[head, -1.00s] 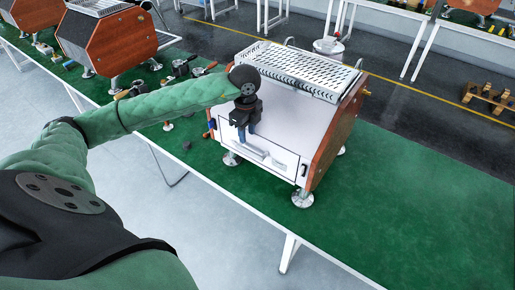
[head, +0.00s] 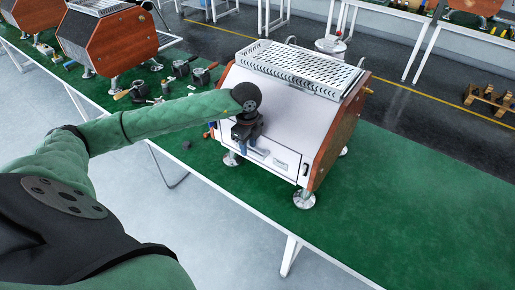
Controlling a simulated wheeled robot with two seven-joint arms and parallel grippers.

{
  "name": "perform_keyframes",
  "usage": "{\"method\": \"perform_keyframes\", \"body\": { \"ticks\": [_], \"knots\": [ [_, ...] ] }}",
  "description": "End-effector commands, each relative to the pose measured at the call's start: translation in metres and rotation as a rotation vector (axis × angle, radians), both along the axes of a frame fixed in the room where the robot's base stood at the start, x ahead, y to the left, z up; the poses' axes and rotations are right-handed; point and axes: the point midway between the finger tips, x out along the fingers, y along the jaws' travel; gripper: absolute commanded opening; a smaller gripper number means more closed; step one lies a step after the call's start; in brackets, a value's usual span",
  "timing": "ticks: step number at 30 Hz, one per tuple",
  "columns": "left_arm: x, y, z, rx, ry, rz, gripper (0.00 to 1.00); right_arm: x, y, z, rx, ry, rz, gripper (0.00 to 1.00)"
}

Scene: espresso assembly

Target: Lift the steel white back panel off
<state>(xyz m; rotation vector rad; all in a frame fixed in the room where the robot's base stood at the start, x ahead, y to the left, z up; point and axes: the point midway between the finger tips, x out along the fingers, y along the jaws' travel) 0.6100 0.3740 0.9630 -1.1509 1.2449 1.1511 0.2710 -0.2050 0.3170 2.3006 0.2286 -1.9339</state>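The espresso machine stands on the green bench with its white back panel (head: 292,118) facing me, between brown wooden sides. The panel is on the machine. Its lower part has a thin dark outline, a pale recess or handle (head: 280,162) and a small dark slot at the right. I cannot tell whether the fingers touch or hold anything. My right gripper is not in view.
A perforated steel tray (head: 302,68) tops the machine, which stands on round metal feet (head: 305,199). Portafilters and small tools (head: 180,68) lie on the bench to the left, near another machine (head: 108,42). The green bench (head: 420,215) is clear at right.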

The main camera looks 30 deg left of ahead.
Motion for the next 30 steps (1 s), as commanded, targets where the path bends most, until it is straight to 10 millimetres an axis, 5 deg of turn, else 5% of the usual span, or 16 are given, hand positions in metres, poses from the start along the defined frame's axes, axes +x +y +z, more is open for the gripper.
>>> {"method": "perform_keyframes", "body": {
  "ticks": [1,6,30],
  "knots": [
    [0.0,-0.0001,0.0,0.0,0.0,0.0,0.31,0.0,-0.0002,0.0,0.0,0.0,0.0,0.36],
    [0.0,-0.0001,0.0,0.0,0.0,0.0,0.0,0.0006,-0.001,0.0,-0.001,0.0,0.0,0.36],
    [-0.0019,0.0002,0.0025,0.0,-0.002,0.0,0.0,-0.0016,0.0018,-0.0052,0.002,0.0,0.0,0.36]
  ]
}}
